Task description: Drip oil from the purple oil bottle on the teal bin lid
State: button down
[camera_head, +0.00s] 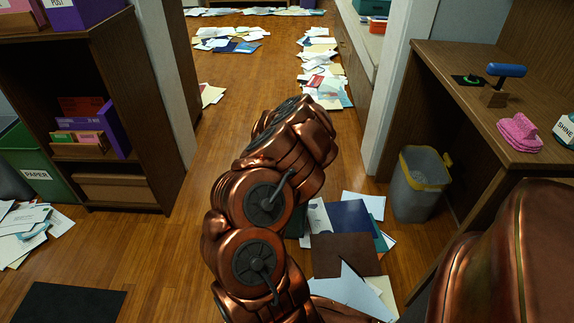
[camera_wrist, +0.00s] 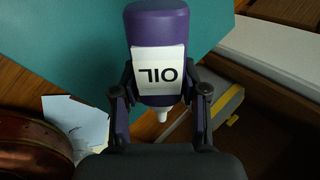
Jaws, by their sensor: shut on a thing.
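In the wrist view my gripper (camera_wrist: 160,90) is shut on the purple oil bottle (camera_wrist: 158,22), one finger on each side. The bottle has a white label reading OIL, upside down in this picture. Its pale nozzle (camera_wrist: 162,115) points toward the bottom of the picture. A broad flat teal surface (camera_wrist: 75,45) lies behind the bottle; I cannot tell for sure whether it is the teal bin lid. No oil drops show. In the head view my arm hides the gripper and bottle.
A grey bin with a yellow rim (camera_head: 418,185) stands by the right desk (camera_head: 470,100). Loose papers (camera_head: 345,255) cover the floor beside my arm. A green PAPER bin (camera_head: 35,170) and a dark shelf (camera_head: 125,185) stand left. Open wooden floor (camera_head: 150,245) lies left of my arm.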

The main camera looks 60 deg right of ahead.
jog(key=shift+s+t+b, duration=0.1)
jog(key=shift+t+b, duration=0.2)
jog(key=shift+b, duration=0.25)
jog(key=shift+r+t+b, duration=0.3)
jog(key=shift+t+b, duration=0.2)
jog(key=shift+b, duration=0.35)
jog(key=shift+r+m+t+b, duration=0.3)
jog(key=shift+r+b, duration=0.1)
jog(key=shift+b, duration=0.1)
jog(key=shift+s+t+b, duration=0.15)
jog(key=shift+t+b, duration=0.15)
jog(key=shift+b, duration=0.5)
jog(key=shift+r+h, duration=0.2)
jog(key=shift+h, duration=0.1)
jog(key=shift+p, duration=0.85)
